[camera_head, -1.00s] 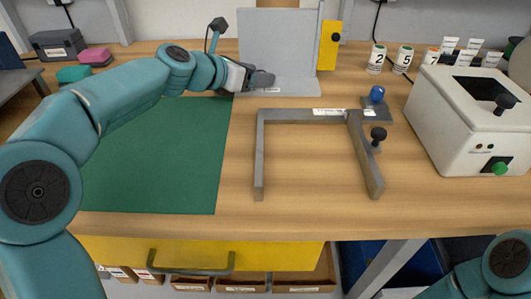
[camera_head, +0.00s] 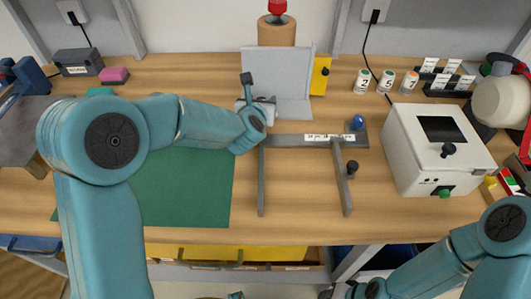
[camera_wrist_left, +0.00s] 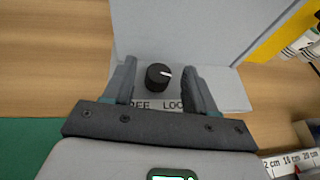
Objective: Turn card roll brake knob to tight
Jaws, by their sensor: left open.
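A black round knob (camera_wrist_left: 157,78) with a white pointer mark sits on the grey foot of an upright grey plate (camera_wrist_left: 177,30). Lettering below the knob is partly hidden; "LOC" is readable on the right. My left gripper (camera_wrist_left: 159,68) is open, one finger on each side of the knob, with gaps showing. In the head view the left gripper (camera_head: 258,106) is in front of the grey plate (camera_head: 278,80) and hides the knob. My right gripper cannot be made out clearly at the bottom edge.
A tan cylinder with a red top (camera_head: 277,8) stands behind the plate. A white box (camera_head: 425,160) stands farther right. The green mat (camera_head: 190,190) is bare.

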